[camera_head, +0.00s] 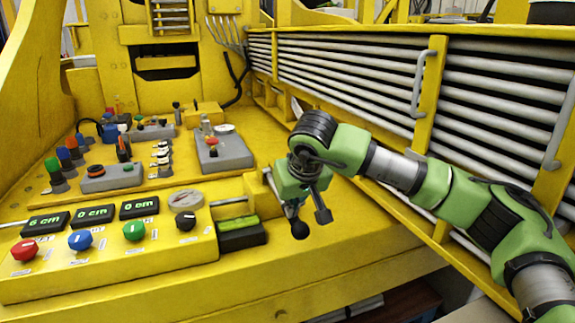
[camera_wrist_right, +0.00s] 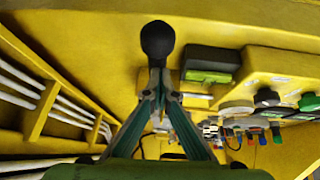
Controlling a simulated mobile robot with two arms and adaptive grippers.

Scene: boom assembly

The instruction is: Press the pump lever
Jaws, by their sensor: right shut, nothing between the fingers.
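The pump lever ends in a black ball knob (camera_head: 299,229), which hangs just below my right gripper (camera_head: 306,208) at the front edge of the yellow console. In the right wrist view the black ball (camera_wrist_right: 158,40) stands straight ahead of the fingertips (camera_wrist_right: 158,88), with a short shaft below it. The fingers converge there and are shut with nothing between them. They overlap the lever shaft in the picture; whether they touch it I cannot tell. Most of the shaft is hidden behind the gripper. My left gripper is not in view.
A control box (camera_head: 110,240) with coloured knobs and displays stands at left, beside a small black-and-green box (camera_head: 239,234). More switch panels (camera_head: 222,151) lie behind. A yellow rack of grey tubes (camera_head: 340,70) runs along the right. The console's front surface is clear.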

